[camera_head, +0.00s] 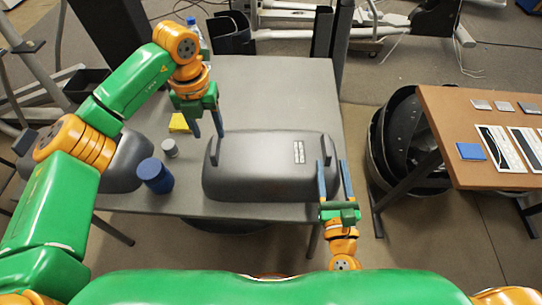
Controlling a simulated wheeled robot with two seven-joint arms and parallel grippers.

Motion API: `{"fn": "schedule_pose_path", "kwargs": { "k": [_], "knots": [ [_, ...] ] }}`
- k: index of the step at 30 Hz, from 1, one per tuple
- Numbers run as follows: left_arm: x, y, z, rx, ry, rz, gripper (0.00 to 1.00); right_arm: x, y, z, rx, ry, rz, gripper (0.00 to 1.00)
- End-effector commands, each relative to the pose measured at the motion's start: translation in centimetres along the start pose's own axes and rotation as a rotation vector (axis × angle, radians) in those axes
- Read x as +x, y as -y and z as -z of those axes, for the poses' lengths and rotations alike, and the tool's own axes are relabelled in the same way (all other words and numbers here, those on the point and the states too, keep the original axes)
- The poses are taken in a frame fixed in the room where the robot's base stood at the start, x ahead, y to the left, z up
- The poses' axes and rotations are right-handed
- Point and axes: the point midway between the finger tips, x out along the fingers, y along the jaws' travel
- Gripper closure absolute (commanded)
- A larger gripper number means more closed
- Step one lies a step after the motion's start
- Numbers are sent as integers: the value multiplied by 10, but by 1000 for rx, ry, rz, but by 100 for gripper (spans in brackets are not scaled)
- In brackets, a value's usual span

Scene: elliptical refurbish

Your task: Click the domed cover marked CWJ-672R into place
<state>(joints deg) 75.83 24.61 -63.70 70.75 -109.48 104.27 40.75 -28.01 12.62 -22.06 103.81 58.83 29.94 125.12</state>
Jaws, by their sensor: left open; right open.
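A dark grey domed cover (262,168) lies on the grey table, with a small white label (299,152) near its right end; the print is too small to read. It has an upright black handle at each end. My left gripper (208,134) is open, pointing down at the cover's left handle (214,151). Whether its fingers touch the handle I cannot tell. My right gripper (333,166) is open at the cover's right end, its fingers around or close beside the right handle (327,149). The seam under the cover is hidden.
The grey table (272,97) is clear behind the cover. A blue cylinder (155,175), a small grey cylinder (170,148) and a yellow block (179,123) stand left of it. Another dark domed part (124,172) sits behind my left arm. A brown table (450,112) stands at right.

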Motion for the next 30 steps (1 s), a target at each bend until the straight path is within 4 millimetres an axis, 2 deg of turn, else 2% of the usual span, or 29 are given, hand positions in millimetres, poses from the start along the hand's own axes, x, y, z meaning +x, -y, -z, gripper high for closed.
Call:
{"fn": "schedule_pose_path", "kwargs": {
  "k": [13, 18, 25, 26, 30],
  "knots": [
    [61, 0, 1, 0, -3, 1, 45, 61, 0, 0, -1, 1, 1, 45],
    [70, 0, 0, 0, -2, 1, 45, 70, 0, 0, -1, -1, 0, 45],
    [70, 0, 0, 1, -1, 1, 45, 70, 0, 0, -1, -1, 0, 45],
    [70, 0, 0, 1, -1, 1, 50, 70, 0, 0, -1, -1, 0, 50],
    [70, 0, 0, 1, -1, 2, 88, 70, 0, 0, -1, -1, 0, 88]
  ]
}}
